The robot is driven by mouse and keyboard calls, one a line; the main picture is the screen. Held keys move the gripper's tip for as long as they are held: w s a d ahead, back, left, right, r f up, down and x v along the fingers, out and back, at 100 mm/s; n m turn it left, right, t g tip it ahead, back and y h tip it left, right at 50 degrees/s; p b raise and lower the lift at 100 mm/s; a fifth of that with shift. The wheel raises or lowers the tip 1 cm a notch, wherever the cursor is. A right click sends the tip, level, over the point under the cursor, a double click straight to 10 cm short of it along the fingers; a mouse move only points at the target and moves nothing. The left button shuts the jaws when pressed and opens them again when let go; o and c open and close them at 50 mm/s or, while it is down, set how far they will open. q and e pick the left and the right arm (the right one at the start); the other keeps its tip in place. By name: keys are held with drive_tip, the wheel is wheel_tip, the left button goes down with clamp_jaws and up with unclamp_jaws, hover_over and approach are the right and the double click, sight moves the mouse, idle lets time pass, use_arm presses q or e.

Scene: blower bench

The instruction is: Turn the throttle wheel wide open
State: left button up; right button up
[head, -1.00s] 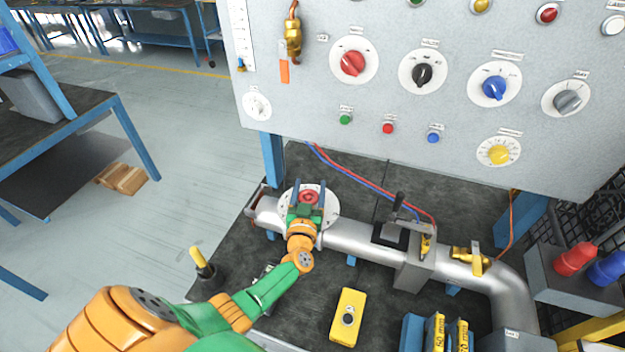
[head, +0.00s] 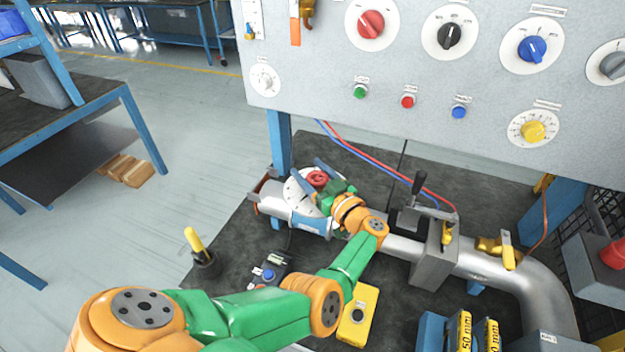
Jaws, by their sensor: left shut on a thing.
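The red throttle wheel (head: 319,178) sits on a round white dial plate (head: 298,188) on the grey pipe, near the pipe's left end. My left gripper (head: 317,180) is shut on the wheel, with one blue finger on either side of it. The fingers point to the upper left, and the wrist lies to the lower right of the wheel. The gripper body hides part of the dial plate, so its marks and pointer cannot be read. My right gripper is not in view.
A grey panel with coloured knobs (head: 372,25) and buttons stands behind the pipe. A lever clamp (head: 420,185) and a yellow-handled valve (head: 507,252) rise from the pipe to the right.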

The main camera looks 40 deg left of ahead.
use_arm(q)
drive_tip(key=shift+r+n+g+b, duration=0.1)
drive_tip(key=shift+n+g+b, duration=0.2)
drive_tip(key=shift+g, duration=0.1)
drive_tip(key=shift+r, duration=0.1)
drive_tip(key=o, duration=1.4)
drive_tip(key=shift+a, duration=0.15)
